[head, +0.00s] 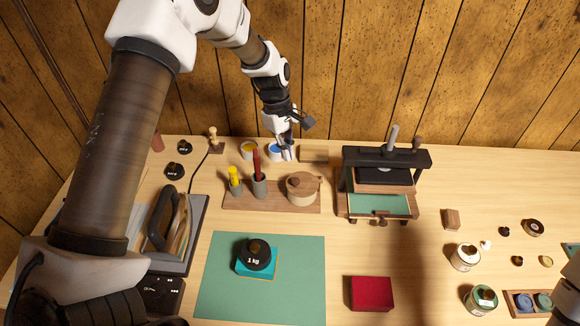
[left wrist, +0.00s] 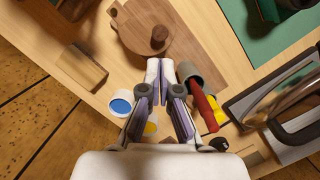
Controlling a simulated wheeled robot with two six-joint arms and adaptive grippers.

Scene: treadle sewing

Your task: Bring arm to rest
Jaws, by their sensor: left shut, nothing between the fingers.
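My left arm reaches in from the left of the head view and over the back of the table. My left gripper (head: 286,152) points down near the back edge, beside the blue paint cup (head: 274,149) and behind the wooden board (head: 240,201). In the left wrist view its fingers (left wrist: 160,72) are together with nothing between them. The blue cup (left wrist: 121,104) stands to their left there, and a grey holder with a red stick (left wrist: 203,102) to their right. My right gripper is not visible; only part of my right arm shows at the lower right edge.
A lidded wooden pot (head: 301,187) stands on the board. A small press (head: 385,180) is to the right, an iron (head: 168,220) to the left.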

